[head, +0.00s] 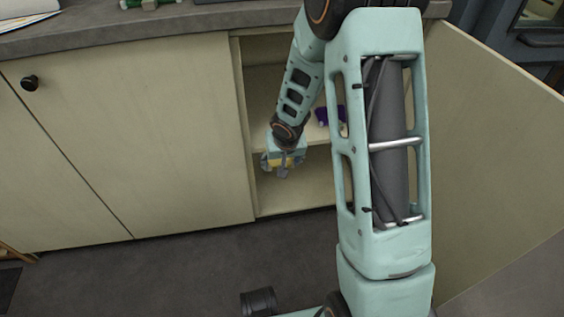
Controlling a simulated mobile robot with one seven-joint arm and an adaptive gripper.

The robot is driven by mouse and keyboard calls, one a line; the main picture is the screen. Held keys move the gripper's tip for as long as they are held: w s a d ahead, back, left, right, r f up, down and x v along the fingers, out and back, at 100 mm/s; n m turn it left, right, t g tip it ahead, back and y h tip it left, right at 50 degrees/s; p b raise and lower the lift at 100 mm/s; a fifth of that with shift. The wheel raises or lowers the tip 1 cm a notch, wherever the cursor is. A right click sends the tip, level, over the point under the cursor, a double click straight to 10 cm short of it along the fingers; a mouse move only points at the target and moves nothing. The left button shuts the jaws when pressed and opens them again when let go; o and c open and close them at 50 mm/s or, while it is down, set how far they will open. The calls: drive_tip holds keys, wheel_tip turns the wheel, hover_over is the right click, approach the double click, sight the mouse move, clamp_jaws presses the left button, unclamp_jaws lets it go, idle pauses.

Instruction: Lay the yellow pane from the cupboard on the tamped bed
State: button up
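The cupboard (247,120) stands open, with a shelf (262,112) inside. My gripper (281,168) is at the cupboard opening, in front of the shelf edge, with its fingers pointing down. A small yellow patch (279,160) shows between the fingers. It may be the yellow pane, but it is too small to tell whether the fingers are shut on it. A purple object (324,116) lies on the shelf to the right of my gripper, partly hidden by my arm. The tamped bed cannot be made out in this view.
The open cupboard door (490,150) stands out at the right. A closed door with a black knob (30,82) is at the left. The grey worktop (110,32) above carries a green item (145,4) at its top edge. The dark floor in front looks mostly clear.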

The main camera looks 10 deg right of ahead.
drive_tip(key=shift+s, duration=0.3)
drive_tip(key=shift+r, duration=0.25)
drive_tip(key=shift+s+r+p, duration=0.1)
drive_tip(key=shift+r+p, duration=1.15)
drive_tip(key=shift+r, duration=0.05)
